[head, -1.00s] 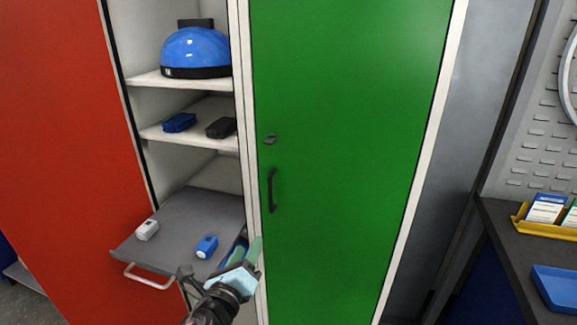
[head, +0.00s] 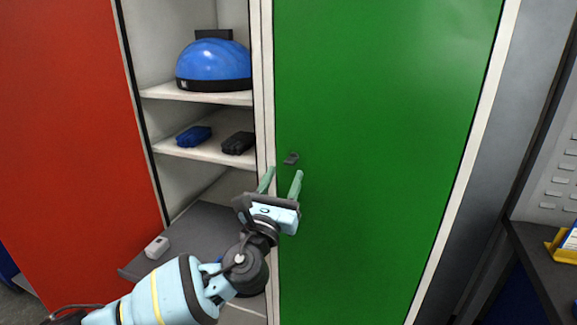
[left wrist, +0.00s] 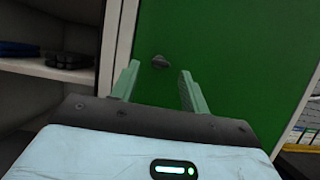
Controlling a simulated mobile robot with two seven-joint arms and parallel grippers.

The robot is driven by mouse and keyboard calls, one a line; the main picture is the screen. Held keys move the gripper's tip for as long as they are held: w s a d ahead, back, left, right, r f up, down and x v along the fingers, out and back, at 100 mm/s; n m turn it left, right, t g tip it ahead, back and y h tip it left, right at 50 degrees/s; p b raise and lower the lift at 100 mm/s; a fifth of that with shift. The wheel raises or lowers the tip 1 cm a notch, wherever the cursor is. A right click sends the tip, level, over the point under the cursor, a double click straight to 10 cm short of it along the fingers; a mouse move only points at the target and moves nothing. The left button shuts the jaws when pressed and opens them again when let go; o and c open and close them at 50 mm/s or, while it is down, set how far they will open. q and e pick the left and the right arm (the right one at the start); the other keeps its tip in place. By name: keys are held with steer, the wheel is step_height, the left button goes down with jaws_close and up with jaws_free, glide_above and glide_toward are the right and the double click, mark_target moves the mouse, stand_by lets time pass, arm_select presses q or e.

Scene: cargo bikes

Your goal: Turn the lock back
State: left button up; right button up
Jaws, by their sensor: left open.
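The lock (head: 291,158) is a small dark knob on the green door (head: 390,150), near its left edge. My left gripper (head: 282,182) is open and empty, just below and in front of the lock in the head view. In the left wrist view the lock (left wrist: 160,61) sits beyond and between the two green fingertips of the left gripper (left wrist: 158,72), apart from both. The green door (left wrist: 225,45) is shut. The door's dark handle, below the lock, is hidden behind my left gripper. My right gripper is not in view.
An open compartment left of the green door has shelves with a blue helmet (head: 214,66), a blue item (head: 194,136) and a black item (head: 239,143). A grey pull-out tray (head: 205,222) juts out below. A red door (head: 65,130) stands at left, a dark workbench (head: 540,250) at right.

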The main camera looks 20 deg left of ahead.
mark_target(292, 159)
arm_select(q)
steer(key=shift+x, duration=2)
steer(key=shift+f, duration=0.1)
steer(key=shift+c, duration=0.3)
steer(key=c, duration=0.9)
